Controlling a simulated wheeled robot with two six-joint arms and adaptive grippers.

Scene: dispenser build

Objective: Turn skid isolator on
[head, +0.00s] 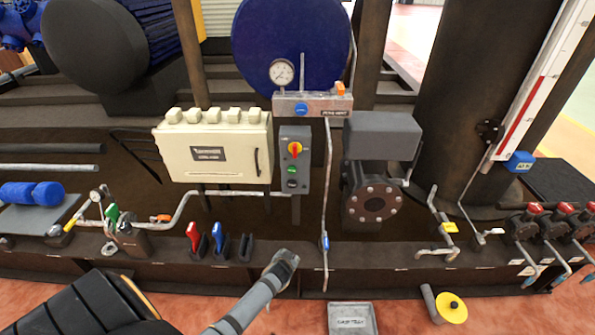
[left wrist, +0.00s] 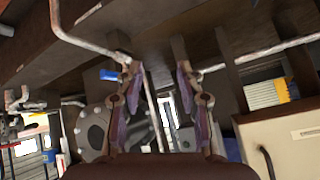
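The skid isolator is a red rotary switch on a yellow plate (head: 294,150), on the upper front of a grey control box (head: 303,133). The red handle's exact angle is too small to tell. A green button (head: 291,170) and a dark button sit below it. My left gripper (head: 285,262) is below the box, near the skid's front beam, apart from the switch. In the left wrist view my left gripper (left wrist: 157,85) has its fingers apart with nothing held between them. I cannot make out the switch in that view. My right gripper is not in view.
A cream cabinet (head: 213,155) stands left of the box. A thin vertical pipe (head: 327,200) runs just right of it, beside a grey flanged pump (head: 374,200). Red and blue handles (head: 192,236) rise from the beam. A tray (head: 352,318) lies on the floor.

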